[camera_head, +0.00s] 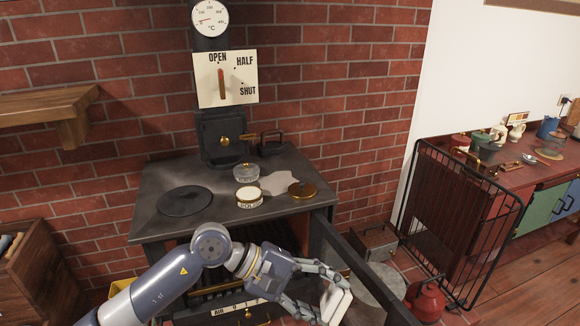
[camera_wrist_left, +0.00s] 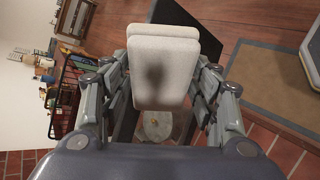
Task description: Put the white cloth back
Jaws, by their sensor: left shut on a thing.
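The white cloth (camera_head: 336,303) is a folded, pad-like bundle between the fingers of my left gripper (camera_head: 327,297). The gripper is shut on it and holds it in front of the stove, beside the open oven door (camera_head: 365,272). In the left wrist view the cloth (camera_wrist_left: 163,62) shows as stacked pale layers with a dark smudge on its face. The left gripper's fingers (camera_wrist_left: 164,88) press on both its sides. My right gripper is not in view.
The stove top (camera_head: 160,225) carries a POLISH tin (camera_head: 249,198), its lid-like brass disc (camera_head: 302,190), and a pale flat patch (camera_head: 278,182). A red kettle (camera_head: 427,299) stands on the floor at right, near a black wire guard (camera_head: 440,215). A wooden shelf (camera_head: 45,105) juts out at left.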

